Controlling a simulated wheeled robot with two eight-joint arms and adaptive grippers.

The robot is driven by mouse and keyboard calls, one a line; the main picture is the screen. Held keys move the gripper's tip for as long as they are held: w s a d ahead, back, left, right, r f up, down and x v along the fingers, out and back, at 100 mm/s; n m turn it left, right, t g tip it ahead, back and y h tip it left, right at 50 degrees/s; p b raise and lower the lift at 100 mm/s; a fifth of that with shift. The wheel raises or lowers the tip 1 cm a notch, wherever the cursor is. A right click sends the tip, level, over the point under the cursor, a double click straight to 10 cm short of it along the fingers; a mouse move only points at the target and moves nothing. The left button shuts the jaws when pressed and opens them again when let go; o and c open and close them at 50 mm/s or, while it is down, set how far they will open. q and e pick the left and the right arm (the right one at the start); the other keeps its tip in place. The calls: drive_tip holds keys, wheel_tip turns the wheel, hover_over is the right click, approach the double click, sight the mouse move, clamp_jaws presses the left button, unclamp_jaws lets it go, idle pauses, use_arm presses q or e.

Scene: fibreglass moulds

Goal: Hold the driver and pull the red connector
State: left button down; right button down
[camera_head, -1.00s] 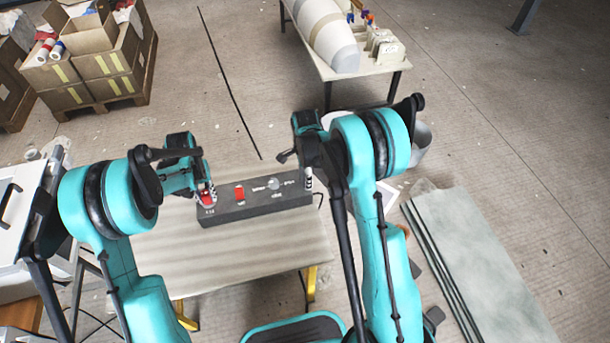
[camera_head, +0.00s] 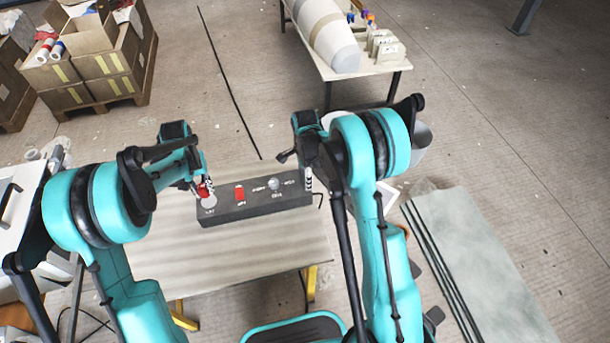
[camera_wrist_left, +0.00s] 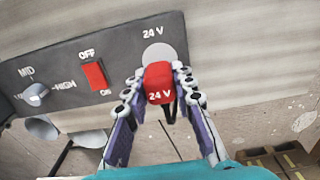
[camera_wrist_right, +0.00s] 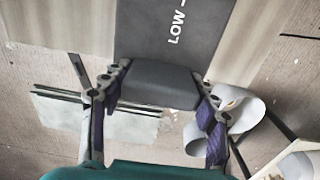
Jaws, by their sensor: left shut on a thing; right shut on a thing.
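The driver is a dark grey box (camera_head: 255,203) on the table, with a red OFF/ON switch (camera_wrist_left: 95,75), a grey knob (camera_wrist_left: 36,94) and a round light-grey 24 V spot (camera_wrist_left: 160,55). My left gripper (camera_head: 204,186) is shut on the red connector (camera_wrist_left: 158,82), marked 24 V. The connector overlaps the lower edge of the round spot in the left wrist view; most of the spot is uncovered. My right gripper (camera_head: 308,182) is shut on the driver's right end, which shows between its fingers in the right wrist view (camera_wrist_right: 160,82).
The table (camera_head: 240,250) is bare in front of the driver. A white case (camera_head: 20,205) stands at the left. Grey slabs (camera_head: 480,260) lie on the floor at the right. Cardboard boxes (camera_head: 85,65) and another table (camera_head: 375,75) stand farther back.

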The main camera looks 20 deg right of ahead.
sight(201, 186)
use_arm(q)
drive_tip(key=shift+r, duration=1.05)
drive_tip(key=shift+r, duration=0.15)
drive_tip(key=shift+r, duration=2.35)
use_arm(e)
drive_tip(key=shift+c, duration=1.9)
unclamp_jaws()
wheel_tip(201, 186, up, 12)
